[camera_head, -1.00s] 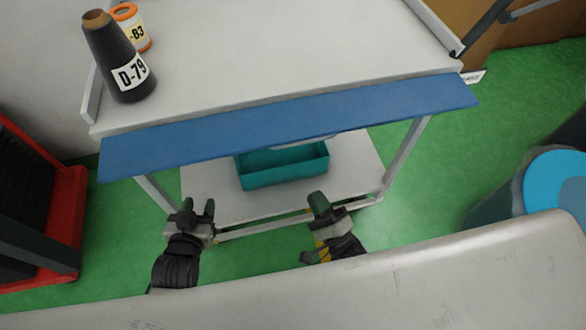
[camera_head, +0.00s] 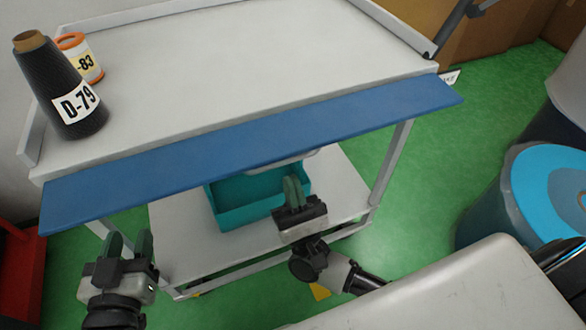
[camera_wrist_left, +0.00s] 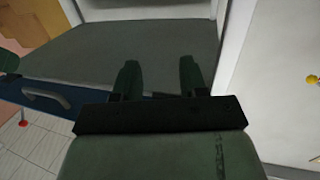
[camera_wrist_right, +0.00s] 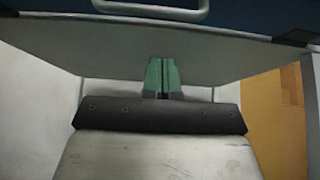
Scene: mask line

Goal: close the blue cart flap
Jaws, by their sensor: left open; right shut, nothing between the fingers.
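The blue flap (camera_head: 250,150) is a long panel along the near edge of the grey cart (camera_head: 225,75). It juts out from that edge rather than standing up against it. My left gripper (camera_head: 130,243) is open and empty, below the flap's left end. My right gripper (camera_head: 292,190) is shut and empty, just below the flap's middle, with its fingers pointing up. A gap shows between its fingertips and the flap. In the right wrist view, a dark blue strip with a grey handle (camera_wrist_right: 150,10) shows beyond the shut fingers.
A dark cone labelled D-79 (camera_head: 60,85) and an orange-rimmed spool (camera_head: 83,60) stand on the cart top's left side. A teal bin (camera_head: 240,205) sits on the lower shelf. A blue-topped barrel (camera_head: 550,190) stands at right. Green floor is open between cart and barrel.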

